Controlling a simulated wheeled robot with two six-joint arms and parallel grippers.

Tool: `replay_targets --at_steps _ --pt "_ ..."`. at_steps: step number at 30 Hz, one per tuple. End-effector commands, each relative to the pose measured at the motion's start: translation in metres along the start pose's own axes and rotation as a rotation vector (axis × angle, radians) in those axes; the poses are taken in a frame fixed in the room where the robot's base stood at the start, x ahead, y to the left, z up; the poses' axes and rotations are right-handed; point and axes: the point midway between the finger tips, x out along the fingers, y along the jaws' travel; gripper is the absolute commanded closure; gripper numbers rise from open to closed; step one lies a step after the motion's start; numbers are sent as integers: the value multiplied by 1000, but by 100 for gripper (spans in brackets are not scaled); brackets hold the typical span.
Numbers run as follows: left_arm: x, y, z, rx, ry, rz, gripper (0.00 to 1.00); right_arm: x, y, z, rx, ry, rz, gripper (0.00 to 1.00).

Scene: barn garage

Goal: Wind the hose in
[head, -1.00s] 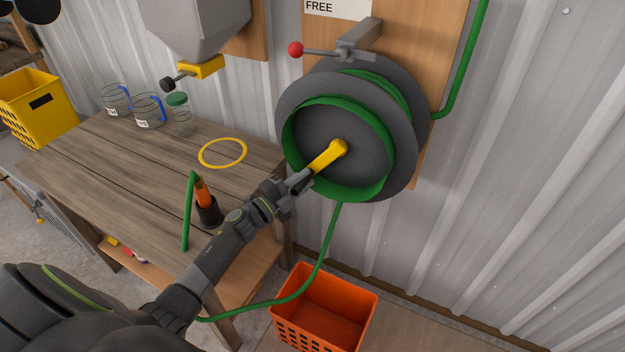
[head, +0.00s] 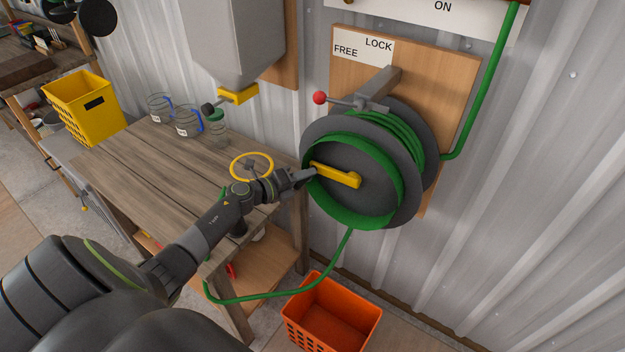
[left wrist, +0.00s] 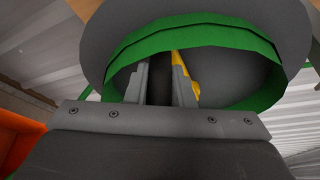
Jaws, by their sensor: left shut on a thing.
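The hose reel (head: 405,205) is a grey drum on a wooden wall board, with green hose (head: 398,130) wound on it. A loose run of hose (head: 275,297) hangs below it and loops left to the table edge. The yellow crank (head: 340,176) on the reel's face points left. My left gripper (head: 306,174) is at the crank's outer end, shut on its dark handle. In the left wrist view that handle (left wrist: 160,78) lies between the fingers, beside the yellow crank arm (left wrist: 187,78). The red-knobbed lever (head: 320,98) points left, under FREE. My right gripper is not in view.
A wooden table (head: 150,165) left of the reel holds glass jars (head: 188,121) and a yellow ring (head: 252,153). A grey hopper (head: 235,45) hangs above it. An orange crate (head: 340,320) stands on the floor below the reel. A yellow crate (head: 85,108) is at far left.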

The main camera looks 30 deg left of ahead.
Motion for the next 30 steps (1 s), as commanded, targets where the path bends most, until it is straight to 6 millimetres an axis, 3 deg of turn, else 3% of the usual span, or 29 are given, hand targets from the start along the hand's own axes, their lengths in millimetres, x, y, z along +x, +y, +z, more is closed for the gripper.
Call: replay_targets --at_steps 9,26,27,30 --pt "-4 -15 12 -10 1 -8 100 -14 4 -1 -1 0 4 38" --pt "-4 -18 12 -11 2 -11 100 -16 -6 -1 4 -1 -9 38" --pt "-4 -18 12 -11 2 -12 76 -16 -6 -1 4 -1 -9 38" --pt "-4 -18 12 -10 2 -10 63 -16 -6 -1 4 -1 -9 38"
